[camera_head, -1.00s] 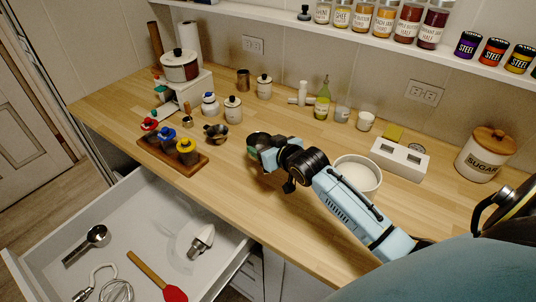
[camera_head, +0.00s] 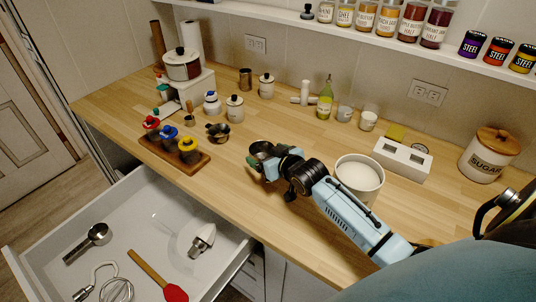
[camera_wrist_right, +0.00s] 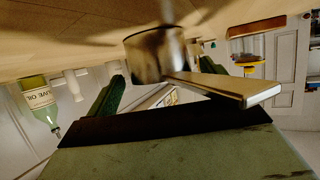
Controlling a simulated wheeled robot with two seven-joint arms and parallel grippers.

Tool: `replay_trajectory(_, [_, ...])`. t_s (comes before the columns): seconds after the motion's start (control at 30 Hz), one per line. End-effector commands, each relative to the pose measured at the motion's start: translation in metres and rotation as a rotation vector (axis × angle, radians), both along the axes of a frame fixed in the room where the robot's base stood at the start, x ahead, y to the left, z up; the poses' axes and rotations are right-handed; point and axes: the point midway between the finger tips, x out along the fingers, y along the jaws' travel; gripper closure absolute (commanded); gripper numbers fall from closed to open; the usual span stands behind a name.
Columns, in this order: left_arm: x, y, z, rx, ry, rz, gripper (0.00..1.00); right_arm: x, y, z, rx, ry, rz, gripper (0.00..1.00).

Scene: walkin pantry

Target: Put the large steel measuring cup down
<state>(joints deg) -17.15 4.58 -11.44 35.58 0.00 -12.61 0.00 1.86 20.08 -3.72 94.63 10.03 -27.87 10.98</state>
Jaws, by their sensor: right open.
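The large steel measuring cup (camera_head: 262,149) is at the middle of the wooden counter, at the tip of my right gripper (camera_head: 263,160). In the right wrist view, which is upside down, the cup (camera_wrist_right: 150,54) appears against the wood, with its flat handle (camera_wrist_right: 228,88) reaching back between the two green fingers. The fingers stand apart on either side of the handle, so the right gripper (camera_wrist_right: 158,86) is open around it. I cannot tell for sure whether the cup's base rests fully on the counter. My left gripper is not in view.
A smaller steel cup (camera_head: 217,132) and lidded jars stand to the left. A white bowl (camera_head: 359,178) stands close by my right arm. Below the counter, an open drawer (camera_head: 135,215) holds a steel scoop (camera_head: 95,237), a whisk and a red spatula (camera_head: 173,291). Bare wood lies around the cup.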

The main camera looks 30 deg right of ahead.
Motion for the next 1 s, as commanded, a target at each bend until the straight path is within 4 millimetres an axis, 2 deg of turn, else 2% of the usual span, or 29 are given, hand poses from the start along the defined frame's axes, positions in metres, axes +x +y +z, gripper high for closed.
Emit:
replay_trajectory(0.17, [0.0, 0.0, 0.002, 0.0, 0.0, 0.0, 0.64, 0.0, 0.0, 0.005, 0.0, -0.001, 0.0, 0.12])
replay_trajectory(0.5, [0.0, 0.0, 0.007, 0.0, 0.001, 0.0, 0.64, -0.045, 0.0, 0.021, -0.001, 0.002, 0.0, 0.12])
replay_trajectory(0.7, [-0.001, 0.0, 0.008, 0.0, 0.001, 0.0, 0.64, -0.065, 0.0, 0.03, 0.0, 0.001, 0.0, 0.12])
replay_trajectory(1.0, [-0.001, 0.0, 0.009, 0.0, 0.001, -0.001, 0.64, -0.069, 0.0, 0.032, 0.0, 0.0, -0.001, 0.12])
